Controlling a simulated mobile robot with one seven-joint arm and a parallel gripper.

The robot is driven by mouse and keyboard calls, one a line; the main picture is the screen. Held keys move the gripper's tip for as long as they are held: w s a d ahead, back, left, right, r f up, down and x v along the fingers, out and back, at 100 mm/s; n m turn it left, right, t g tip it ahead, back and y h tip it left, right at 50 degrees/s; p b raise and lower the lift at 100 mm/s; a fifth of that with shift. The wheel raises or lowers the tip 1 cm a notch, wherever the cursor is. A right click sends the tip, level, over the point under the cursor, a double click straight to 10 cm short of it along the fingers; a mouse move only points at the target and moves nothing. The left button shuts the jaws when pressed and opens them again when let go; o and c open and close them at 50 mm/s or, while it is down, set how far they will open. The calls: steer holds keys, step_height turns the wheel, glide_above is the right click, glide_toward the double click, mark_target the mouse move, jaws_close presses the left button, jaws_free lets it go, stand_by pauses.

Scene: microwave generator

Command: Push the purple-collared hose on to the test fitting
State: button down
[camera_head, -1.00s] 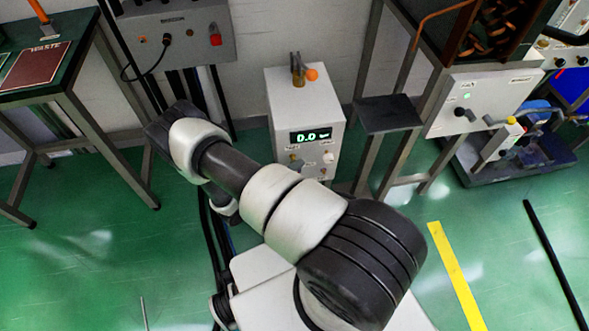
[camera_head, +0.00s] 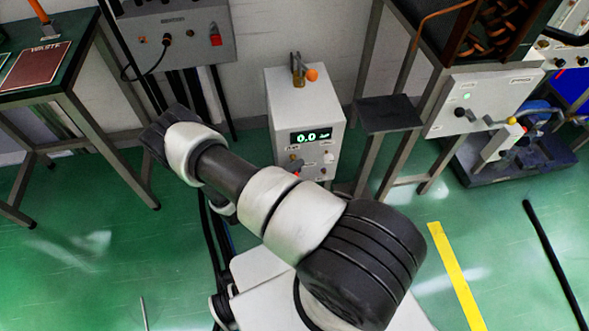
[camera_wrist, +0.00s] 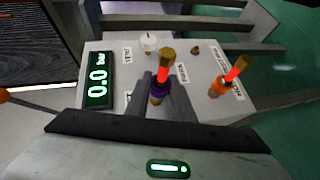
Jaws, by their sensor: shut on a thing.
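In the wrist view, my gripper (camera_wrist: 161,84) is shut on the purple-collared hose (camera_wrist: 158,91), one finger on each side of the purple collar. A short red length and a brass-coloured end stand above the collar. The hose is in front of the grey unit's (camera_wrist: 122,58) panel. The test fitting cannot be made out; the collar and fingers cover that part of the panel, so I cannot tell whether hose and fitting touch.
A second hose with an orange collar (camera_wrist: 217,88) stands on the panel's right side. A white knob (camera_wrist: 148,42) and a small brass fitting (camera_wrist: 195,50) are at the panel's far side. The display (camera_wrist: 97,80) reads 0.0 bar. A dark shelf (camera_head: 389,113) stands right of the unit.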

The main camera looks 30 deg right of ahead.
steer(key=shift+w+d, duration=0.25)
steer(key=shift+w, duration=0.6)
steer(key=c, duration=1.5)
jaws_free()
steer(key=shift+o, duration=0.2)
steer(key=p+v, duration=0.2)
steer(key=v, duration=1.5)
steer(key=shift+a, duration=0.25)
